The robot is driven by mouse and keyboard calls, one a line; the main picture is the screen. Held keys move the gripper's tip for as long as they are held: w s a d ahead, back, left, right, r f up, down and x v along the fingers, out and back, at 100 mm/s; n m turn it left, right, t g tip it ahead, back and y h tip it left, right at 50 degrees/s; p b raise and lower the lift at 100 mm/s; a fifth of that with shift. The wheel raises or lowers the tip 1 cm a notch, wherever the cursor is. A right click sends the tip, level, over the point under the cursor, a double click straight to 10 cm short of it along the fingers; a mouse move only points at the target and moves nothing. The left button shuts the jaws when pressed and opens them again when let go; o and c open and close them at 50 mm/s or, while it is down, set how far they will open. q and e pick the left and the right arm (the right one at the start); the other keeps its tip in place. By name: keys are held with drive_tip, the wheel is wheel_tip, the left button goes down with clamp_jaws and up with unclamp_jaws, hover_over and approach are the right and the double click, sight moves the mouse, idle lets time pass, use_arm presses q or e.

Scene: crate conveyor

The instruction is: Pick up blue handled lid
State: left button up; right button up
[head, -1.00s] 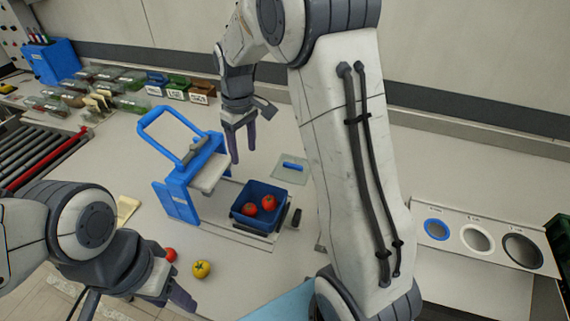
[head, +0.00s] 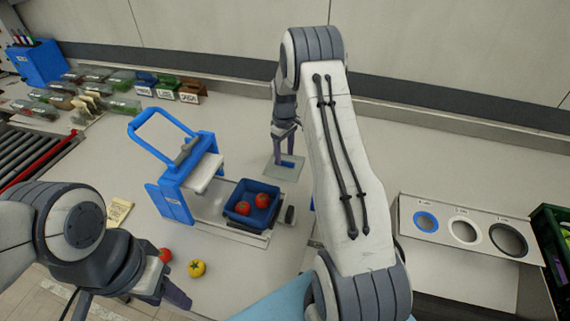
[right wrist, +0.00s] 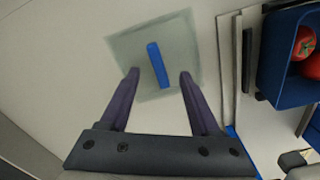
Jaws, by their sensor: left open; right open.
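The lid (right wrist: 180,45) is a clear, greyish square plate with a blue bar handle (right wrist: 157,64), lying flat on the table. In the head view the lid (head: 292,172) lies right of the blue press, partly hidden by my right gripper (head: 284,150). My right gripper is open and empty above the lid, pointing down. In the right wrist view its two fingers (right wrist: 158,82) stand either side of the handle's near end, and contact cannot be told. My left gripper (head: 170,298) is open at the lower left, far from the lid.
A blue crate (head: 238,219) with two tomatoes sits on the base of a blue press (head: 176,205), left of the lid. A tomato (head: 165,255) and a yellow fruit (head: 197,268) lie near my left gripper. A panel with round holes (head: 448,243) is at right. Table behind the lid is clear.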

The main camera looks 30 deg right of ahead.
sight(285, 165)
drive_tip(key=shift+f, duration=1.4)
clamp_jaws()
use_arm(q)
drive_tip(key=shift+r, duration=0.55)
